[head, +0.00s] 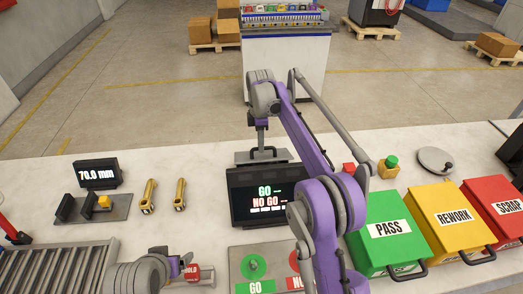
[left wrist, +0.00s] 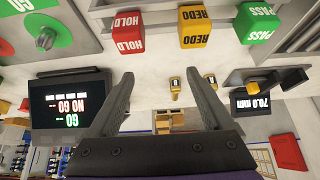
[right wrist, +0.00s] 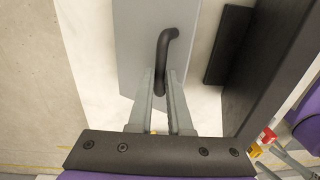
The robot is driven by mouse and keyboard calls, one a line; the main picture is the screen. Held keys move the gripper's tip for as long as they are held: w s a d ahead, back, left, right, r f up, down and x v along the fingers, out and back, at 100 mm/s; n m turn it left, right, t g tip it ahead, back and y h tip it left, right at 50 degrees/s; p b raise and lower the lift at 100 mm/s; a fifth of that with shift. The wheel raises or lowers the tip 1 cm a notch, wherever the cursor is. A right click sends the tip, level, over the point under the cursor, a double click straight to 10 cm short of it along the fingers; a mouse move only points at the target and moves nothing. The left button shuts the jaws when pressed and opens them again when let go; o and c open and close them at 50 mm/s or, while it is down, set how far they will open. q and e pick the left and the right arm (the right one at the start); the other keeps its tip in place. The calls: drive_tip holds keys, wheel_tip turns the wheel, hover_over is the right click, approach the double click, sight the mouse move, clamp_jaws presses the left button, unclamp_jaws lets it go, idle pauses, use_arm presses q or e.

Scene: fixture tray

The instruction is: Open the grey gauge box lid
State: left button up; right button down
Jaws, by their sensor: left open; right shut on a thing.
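The grey gauge box lid (head: 243,158) shows behind the dark screen in the head view, partly hidden by that screen and my right arm. The right wrist view shows the grey lid (right wrist: 135,45) with a black curved handle (right wrist: 163,62). My right gripper (right wrist: 162,90) is shut on this handle; it also shows above the lid in the head view (head: 262,147). Whether the lid is raised I cannot tell. My left gripper (left wrist: 158,78) is open and empty, well away from the box; it shows at the lower left of the head view (head: 182,264).
The GO/NO GO screen (head: 258,200) stands right in front of the box. Green (head: 378,247), yellow (head: 446,238) and red (head: 497,210) bins stand to the right. Two brass gauges (head: 180,194) and a 70.0 mm display (head: 98,173) are at left. The table between gauges and box is clear.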

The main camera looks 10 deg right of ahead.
drive_tip(key=shift+w+r, duration=0.25)
drive_tip(key=shift+w, duration=0.6)
